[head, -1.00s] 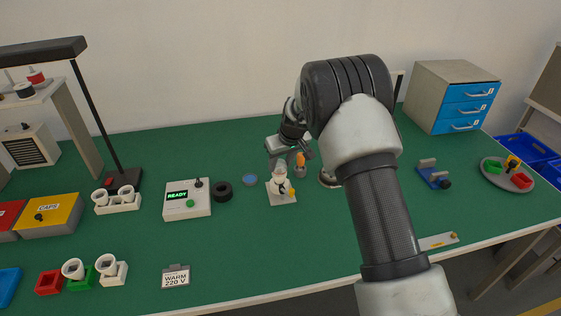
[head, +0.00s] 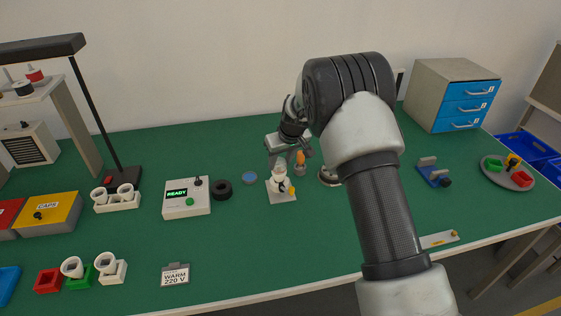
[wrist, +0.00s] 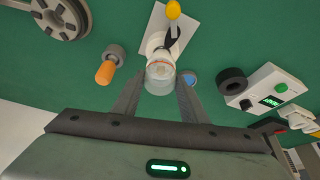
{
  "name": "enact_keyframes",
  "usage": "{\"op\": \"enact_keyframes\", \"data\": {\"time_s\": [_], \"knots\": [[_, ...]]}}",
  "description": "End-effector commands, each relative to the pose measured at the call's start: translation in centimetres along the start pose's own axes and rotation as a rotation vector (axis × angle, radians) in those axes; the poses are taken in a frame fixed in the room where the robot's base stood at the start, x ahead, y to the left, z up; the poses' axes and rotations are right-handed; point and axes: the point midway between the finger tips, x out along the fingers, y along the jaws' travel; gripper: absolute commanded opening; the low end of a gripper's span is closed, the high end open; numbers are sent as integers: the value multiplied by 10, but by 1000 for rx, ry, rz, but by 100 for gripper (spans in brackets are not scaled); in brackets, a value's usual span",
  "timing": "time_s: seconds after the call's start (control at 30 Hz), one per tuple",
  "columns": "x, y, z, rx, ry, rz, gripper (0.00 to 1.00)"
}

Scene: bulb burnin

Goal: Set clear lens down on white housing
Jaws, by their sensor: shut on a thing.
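The white housing (head: 282,184) stands upright on a small white plate (head: 288,199) in the middle of the bench. A lever with a yellow tip (wrist: 173,9) is beside it on the plate. My gripper (wrist: 160,84) is over the housing, with its fingers on either side of the clear lens (wrist: 160,78). The lens is a short see-through cup, held in line with the housing (wrist: 155,42). I cannot tell whether lens and housing touch. In the head view the lens is too small to make out clearly.
An orange-topped grey piece (wrist: 106,72) stands close on one side of the housing. A blue disc (head: 250,178), a black ring (head: 222,190) and a white box reading READY (head: 187,199) lie to its left.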

Motion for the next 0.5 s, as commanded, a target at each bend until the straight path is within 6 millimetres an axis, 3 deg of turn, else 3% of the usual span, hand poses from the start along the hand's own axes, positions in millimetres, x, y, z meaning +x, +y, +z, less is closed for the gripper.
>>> {"op": "enact_keyframes", "data": {"time_s": [0.5], "knots": [[4, 0, 2, 0, 0, 0, 19]]}}
